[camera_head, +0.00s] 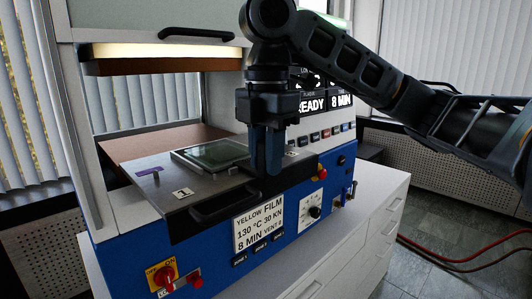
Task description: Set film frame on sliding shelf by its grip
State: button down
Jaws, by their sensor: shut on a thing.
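My gripper (266,168) points straight down at the right side of the frame. It is shut on the frame's grip, which its fingers hide.
The blue and white press has an open chamber, with a raised brown plate (160,66) and a lifted door with a black handle (197,33) above. A label "1" (183,193) and a purple mark (150,171) lie on the shelf. Knobs and switches line the blue front.

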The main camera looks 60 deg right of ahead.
jog(key=c, duration=0.8)
grip_release()
jog(key=shift+f, duration=0.1)
notch_tip(320, 180, up, 8)
jog(key=shift+f, duration=0.1)
